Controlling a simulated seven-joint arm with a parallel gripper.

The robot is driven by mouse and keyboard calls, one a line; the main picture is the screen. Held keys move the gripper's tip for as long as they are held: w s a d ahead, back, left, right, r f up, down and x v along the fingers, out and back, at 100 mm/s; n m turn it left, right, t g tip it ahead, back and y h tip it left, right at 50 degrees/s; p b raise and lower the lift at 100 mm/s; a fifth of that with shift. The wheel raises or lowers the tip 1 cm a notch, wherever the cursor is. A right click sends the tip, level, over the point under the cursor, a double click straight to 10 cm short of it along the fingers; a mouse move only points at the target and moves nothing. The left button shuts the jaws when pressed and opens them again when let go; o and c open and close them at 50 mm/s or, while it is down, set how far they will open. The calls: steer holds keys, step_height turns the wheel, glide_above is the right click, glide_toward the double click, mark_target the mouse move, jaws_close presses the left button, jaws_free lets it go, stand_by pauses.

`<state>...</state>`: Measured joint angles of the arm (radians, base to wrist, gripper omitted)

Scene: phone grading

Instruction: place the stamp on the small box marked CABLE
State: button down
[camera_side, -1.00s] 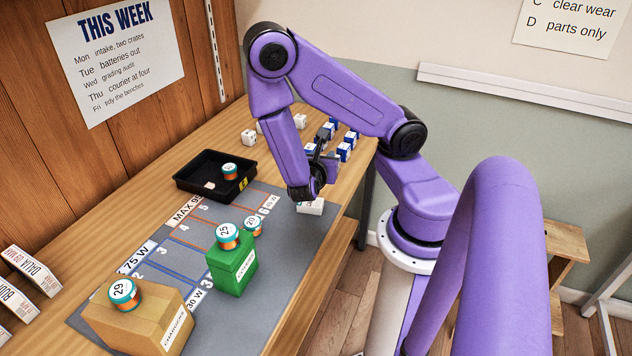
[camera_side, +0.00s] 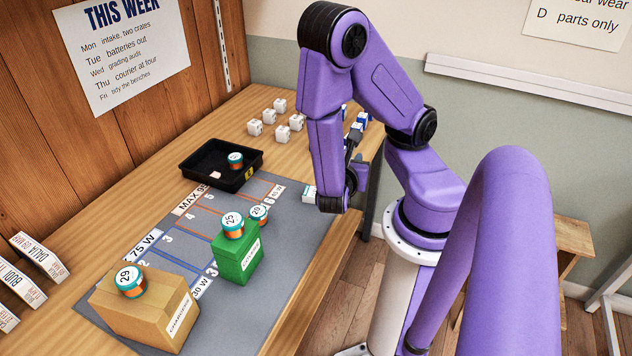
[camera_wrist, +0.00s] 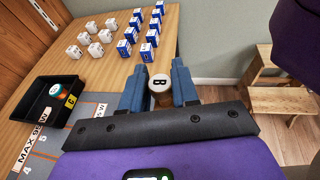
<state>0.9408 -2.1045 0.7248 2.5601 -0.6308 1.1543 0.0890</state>
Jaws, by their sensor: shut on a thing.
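My gripper (camera_wrist: 159,80) is shut on a stamp (camera_wrist: 160,86). The stamp has a round pale top with a black B and a brownish body between the two blue-grey fingers. In the side view my gripper (camera_side: 354,145) is by the right edge of the bench, and the stamp cannot be made out there. A small white box (camera_side: 308,195) lies on the grey mat just left of my wrist, partly hidden by it; its marking is not readable. A green box (camera_side: 232,268) with a white label, too small to read surely, stands on the mat with a round 25 piece on top.
A brown carton (camera_side: 140,312) bears a 29 piece. A 20 piece (camera_side: 259,213) is behind the green box. A black tray (camera_side: 190,172) holds a round piece and a small pale one. White cubes (camera_wrist: 95,48) and blue-and-white boxes (camera_wrist: 124,48) stand at the bench's far end.

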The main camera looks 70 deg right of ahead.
steer(key=shift+w+d+f, duration=0.95)
steer(key=shift+w+f, duration=0.5)
steer(key=shift+w, duration=0.25)
steer(key=shift+w+d+f, duration=1)
steer(key=shift+w+f, duration=0.45)
steer(key=shift+w, duration=0.3)
steer(key=shift+w+d+f, duration=0.95)
steer(key=shift+w+f, duration=0.5)
steer(key=shift+w, duration=0.25)
steer(key=shift+w+d+f, duration=0.1)
steer(key=shift+w+f, duration=0.1)
steer(key=shift+f, duration=1.6)
steer(key=c, duration=0.8)
jaws_free()
steer(key=shift+f, duration=0.15)
steer(key=shift+c, duration=0.2)
